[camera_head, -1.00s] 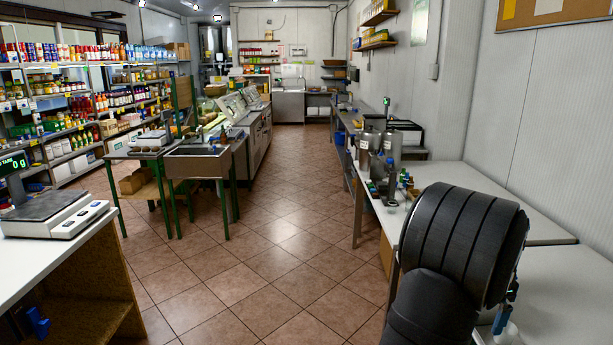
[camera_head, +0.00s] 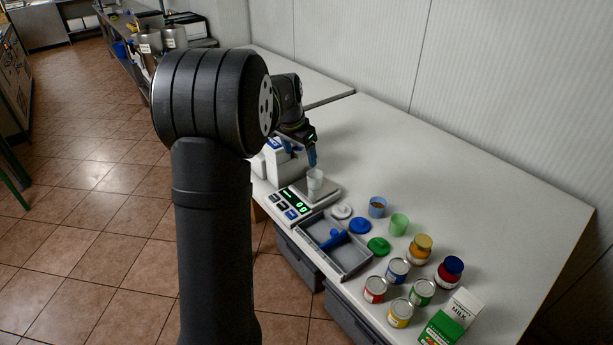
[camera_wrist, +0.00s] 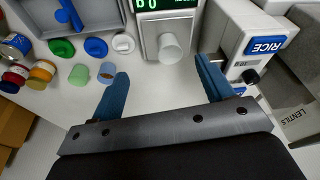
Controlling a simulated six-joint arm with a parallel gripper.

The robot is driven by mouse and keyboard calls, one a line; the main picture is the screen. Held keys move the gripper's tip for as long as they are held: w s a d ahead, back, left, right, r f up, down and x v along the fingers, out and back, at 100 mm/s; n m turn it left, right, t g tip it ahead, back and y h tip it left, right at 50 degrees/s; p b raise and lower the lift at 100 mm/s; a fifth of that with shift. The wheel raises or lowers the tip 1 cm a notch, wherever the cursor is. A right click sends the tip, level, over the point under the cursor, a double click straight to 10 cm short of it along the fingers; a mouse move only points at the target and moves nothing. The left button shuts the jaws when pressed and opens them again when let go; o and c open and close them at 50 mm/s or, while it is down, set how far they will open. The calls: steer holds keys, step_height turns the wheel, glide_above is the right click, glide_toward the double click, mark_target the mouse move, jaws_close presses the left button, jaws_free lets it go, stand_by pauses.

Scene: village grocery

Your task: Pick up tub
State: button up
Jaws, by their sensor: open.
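Three small tubs are in view, and the task does not say which one it means. A white tub (camera_head: 315,180) stands on the scale, and it also shows in the wrist view (camera_wrist: 170,49). A blue tub (camera_head: 377,208) with brown contents stands on the table, also in the wrist view (camera_wrist: 107,73). A green tub (camera_head: 399,225) stands beside it, also in the wrist view (camera_wrist: 78,75). My gripper (camera_head: 311,152) is open and empty above the table behind the scale. In the wrist view its blue fingers (camera_wrist: 163,83) are wide apart, with the white tub beyond them.
The scale (camera_head: 290,206) reads 0 g. White, blue and green lids (camera_head: 360,226) lie near the tubs. A grey tray (camera_head: 351,261) holds a blue scoop (camera_head: 333,240). Several cans (camera_head: 397,270) and cartons stand at front right. A RICE dispenser (camera_wrist: 234,40) is close to one finger. The table's back is clear.

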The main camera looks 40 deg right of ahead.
steer(key=w+d+n+h, duration=0.1)
steer(key=d, duration=0.1)
glide_toward(315, 177)
steer(key=shift+s+a+f, duration=0.1)
steer(key=shift+s+f, duration=0.6)
steer(key=shift+f, duration=0.2)
steer(key=shift+x, duration=3.1)
steer(key=c, duration=1.1)
steer(key=shift+r, duration=0.1)
